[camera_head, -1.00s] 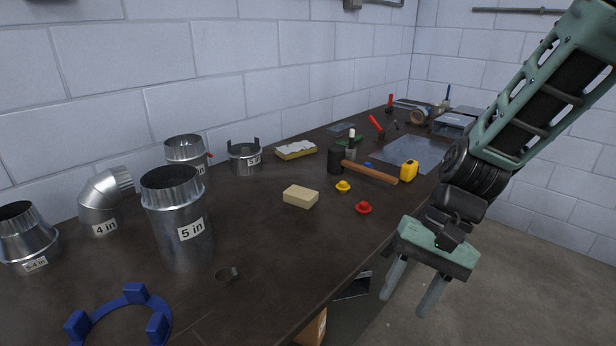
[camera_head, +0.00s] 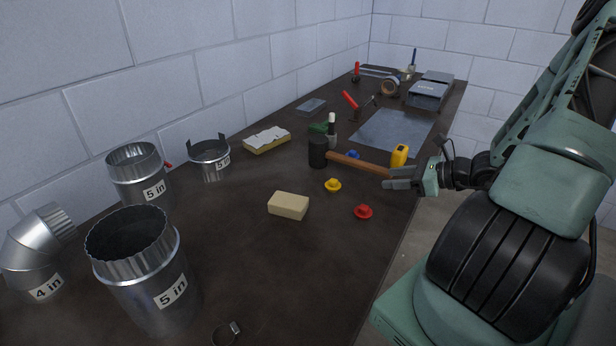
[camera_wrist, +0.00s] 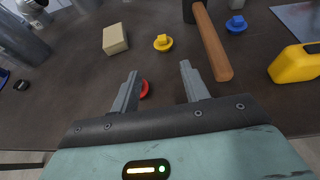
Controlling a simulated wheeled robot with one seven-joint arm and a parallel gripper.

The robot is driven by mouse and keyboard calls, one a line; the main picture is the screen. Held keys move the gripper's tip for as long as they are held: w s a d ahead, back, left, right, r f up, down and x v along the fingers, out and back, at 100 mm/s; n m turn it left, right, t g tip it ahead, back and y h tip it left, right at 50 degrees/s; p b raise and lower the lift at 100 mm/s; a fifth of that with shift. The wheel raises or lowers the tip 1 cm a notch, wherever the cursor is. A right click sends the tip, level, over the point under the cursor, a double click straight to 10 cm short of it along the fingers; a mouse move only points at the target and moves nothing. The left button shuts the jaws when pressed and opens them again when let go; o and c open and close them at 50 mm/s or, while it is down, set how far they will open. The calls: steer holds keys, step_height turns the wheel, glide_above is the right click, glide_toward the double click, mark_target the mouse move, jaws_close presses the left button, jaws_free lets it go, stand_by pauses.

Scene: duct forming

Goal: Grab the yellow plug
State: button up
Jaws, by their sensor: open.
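The yellow plug (camera_head: 333,185) is a small round flanged piece lying on the dark workbench, between the tan block and the hammer handle. In the wrist view the yellow plug (camera_wrist: 163,42) lies beyond the fingertips, roughly in line with the gap between them. My gripper (camera_head: 388,178) is at the bench's right edge, to the right of the plug and apart from it. In the wrist view my gripper (camera_wrist: 160,75) shows two spread fingers with nothing held. The red plug (camera_wrist: 144,88) is partly hidden by the left finger.
A red plug (camera_head: 363,212), tan block (camera_head: 288,205), hammer (camera_head: 357,164), blue plug (camera_wrist: 236,24) and yellow tape measure (camera_head: 399,155) lie nearby. Metal duct pieces (camera_head: 140,265) stand at the left. Bare bench (camera_head: 300,255) lies in front of the block.

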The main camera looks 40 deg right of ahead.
steer(key=p, duration=0.2)
glide_toward(336, 181)
steer(key=x, duration=0.3)
steer(key=shift+w, duration=0.35)
steer(key=shift+p+x, duration=0.9)
steer(key=shift+x, duration=1.95)
steer(key=shift+s+a+f, duration=0.1)
steer(key=shift+s+a, duration=0.05)
jaws_close()
